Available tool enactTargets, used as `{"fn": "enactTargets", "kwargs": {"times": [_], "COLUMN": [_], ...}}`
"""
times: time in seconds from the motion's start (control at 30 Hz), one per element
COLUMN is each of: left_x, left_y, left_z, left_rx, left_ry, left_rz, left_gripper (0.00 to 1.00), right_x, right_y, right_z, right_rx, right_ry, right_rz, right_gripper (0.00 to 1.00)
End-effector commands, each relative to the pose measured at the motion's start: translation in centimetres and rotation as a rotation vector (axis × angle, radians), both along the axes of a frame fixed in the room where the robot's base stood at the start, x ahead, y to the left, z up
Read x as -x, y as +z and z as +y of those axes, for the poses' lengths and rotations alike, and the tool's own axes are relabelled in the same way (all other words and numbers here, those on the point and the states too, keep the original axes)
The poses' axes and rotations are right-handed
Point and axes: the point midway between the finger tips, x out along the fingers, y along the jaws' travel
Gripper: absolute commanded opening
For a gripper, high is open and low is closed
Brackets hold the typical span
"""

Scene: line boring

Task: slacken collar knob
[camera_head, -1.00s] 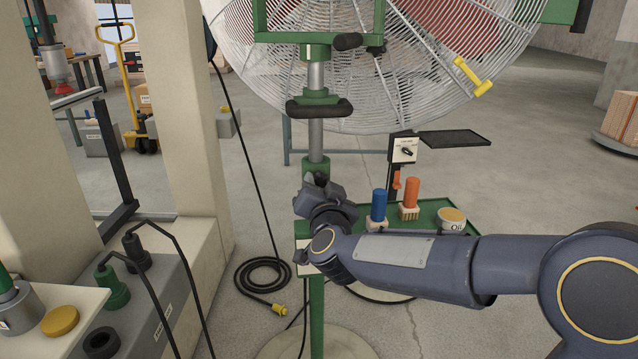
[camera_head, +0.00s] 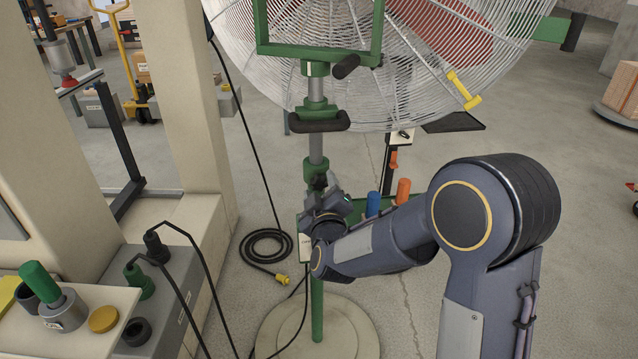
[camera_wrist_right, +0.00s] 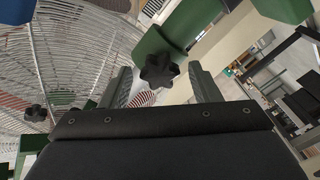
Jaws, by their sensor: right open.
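The collar knob (camera_wrist_right: 158,70) is a black, lobed knob on the green collar (camera_wrist_right: 160,42) of the fan stand's pole. In the right wrist view it stands ahead of my open jaws, roughly between the two fingertips. I cannot tell whether either finger touches it. In the head view the green collar (camera_head: 316,170) is low on the grey pole, under the black handle. My right gripper (camera_head: 322,190) is right beside the collar there and partly hides the knob. My left gripper is not in view.
The big wire-guard fan (camera_head: 400,60) fills the top. Behind my right arm a green tray holds a blue bottle (camera_head: 373,203) and an orange bottle (camera_head: 403,191). A coiled black cable (camera_head: 266,247) lies left of the round base (camera_head: 345,335). A bench with plugs is at lower left.

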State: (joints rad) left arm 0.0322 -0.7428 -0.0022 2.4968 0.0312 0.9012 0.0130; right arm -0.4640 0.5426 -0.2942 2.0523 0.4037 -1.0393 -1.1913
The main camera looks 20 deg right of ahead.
Motion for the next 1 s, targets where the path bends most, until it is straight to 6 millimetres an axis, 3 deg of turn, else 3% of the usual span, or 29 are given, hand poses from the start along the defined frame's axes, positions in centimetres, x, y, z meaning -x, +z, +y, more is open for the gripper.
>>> {"fn": "enactTargets", "kwargs": {"times": [0.5,0.87,1.0], "left_x": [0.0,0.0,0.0], "left_y": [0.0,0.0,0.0], "left_z": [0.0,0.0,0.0], "left_rx": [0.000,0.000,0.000], "left_ry": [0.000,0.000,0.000], "left_rz": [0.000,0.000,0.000], "left_gripper": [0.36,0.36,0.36], "right_x": [6.5,6.9,7.2], "right_y": [0.1,0.0,0.1], "right_z": [1.0,0.9,0.3], "right_rx": [-0.002,-0.005,-0.112], "right_ry": [0.002,0.001,0.030], "right_rz": [0.000,0.001,0.049], "right_gripper": [0.56,0.56,0.56]}}
